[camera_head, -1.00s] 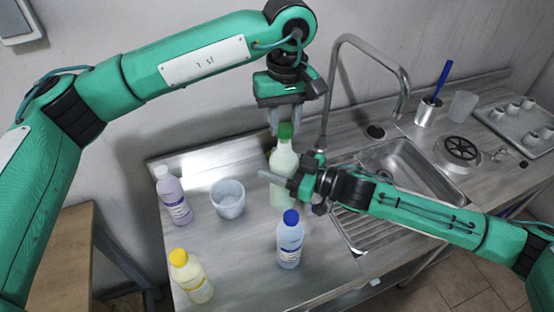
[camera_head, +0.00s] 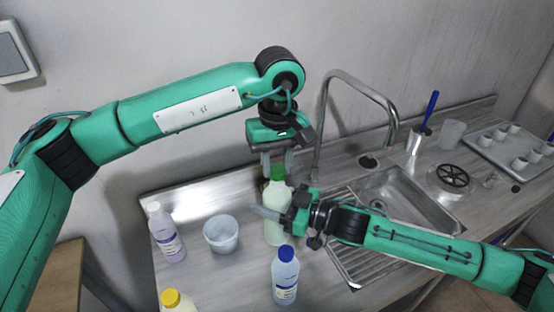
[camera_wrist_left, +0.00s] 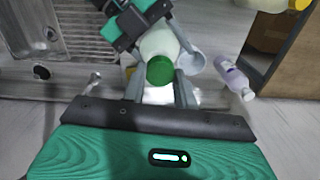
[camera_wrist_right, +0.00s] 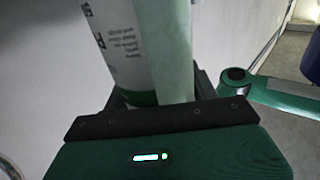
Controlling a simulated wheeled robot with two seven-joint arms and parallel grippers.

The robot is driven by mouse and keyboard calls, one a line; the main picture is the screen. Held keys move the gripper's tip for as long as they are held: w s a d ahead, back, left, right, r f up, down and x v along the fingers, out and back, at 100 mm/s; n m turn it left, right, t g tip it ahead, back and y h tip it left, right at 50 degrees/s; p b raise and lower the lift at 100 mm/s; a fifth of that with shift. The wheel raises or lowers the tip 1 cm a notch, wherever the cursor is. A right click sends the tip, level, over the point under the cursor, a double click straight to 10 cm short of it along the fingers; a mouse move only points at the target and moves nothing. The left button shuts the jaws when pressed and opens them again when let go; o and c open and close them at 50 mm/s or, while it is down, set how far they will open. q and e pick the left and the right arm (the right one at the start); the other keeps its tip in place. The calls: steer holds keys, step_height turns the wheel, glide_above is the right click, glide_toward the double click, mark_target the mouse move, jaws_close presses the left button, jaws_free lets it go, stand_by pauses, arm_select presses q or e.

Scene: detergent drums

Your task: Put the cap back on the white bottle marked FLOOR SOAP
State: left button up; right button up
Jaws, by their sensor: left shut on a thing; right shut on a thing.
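The white bottle (camera_head: 276,226), pale green in tint, stands upright on the counter near the sink. Its FLOOR SOAP marking cannot be read; part of a printed label shows in the right wrist view (camera_wrist_right: 112,45). The green cap (camera_head: 277,174) is at the top of the bottle, and it also shows in the left wrist view (camera_wrist_left: 159,70). I cannot tell whether it is fully seated. My left gripper (camera_head: 277,166) points down from above, shut on the green cap. My right gripper (camera_head: 272,214) comes from the right, shut on the bottle's body.
A purple bottle (camera_head: 167,235) and a white tub (camera_head: 221,234) stand to the left. A blue-capped bottle (camera_head: 286,277) and a yellow-capped bottle (camera_head: 178,302) stand in front. The sink (camera_head: 405,205) and curved tap (camera_head: 345,75) are to the right.

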arm_select(q)
steer(key=shift+f, duration=0.55)
stand_by(0.4)
steer(key=m, duration=1)
steer(key=shift+m, duration=0.3)
steer(key=m, duration=0.5)
steer(key=shift+m, duration=0.4)
steer(key=o, duration=0.9)
